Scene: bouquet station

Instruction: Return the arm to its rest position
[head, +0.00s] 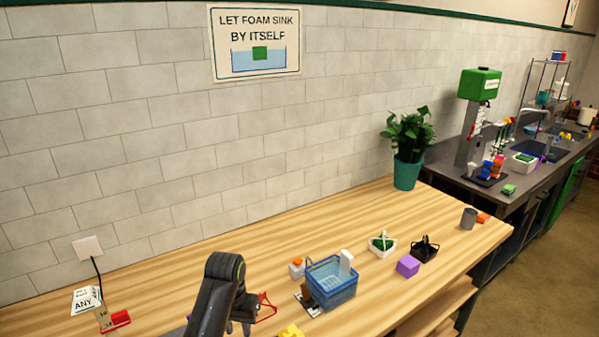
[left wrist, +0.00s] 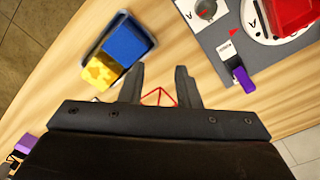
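My left arm comes in from the bottom of the head view, and my left gripper (head: 244,314) hangs low over the wooden table (head: 390,212). In the left wrist view its two fingers (left wrist: 159,78) stand apart, so it is open. A thin red wire-like thing (head: 266,308) shows beside the gripper; in the left wrist view a red outline (left wrist: 159,97) shows between the fingers. I cannot tell if it touches them. My right gripper is not in view.
A blue basket (head: 331,288), a purple block (head: 408,266) and a black basket (head: 425,250) stand right of the arm. A potted plant (head: 406,150) stands at the back. In the left wrist view, a tray holds a blue block (left wrist: 130,46) and a yellow block (left wrist: 102,71).

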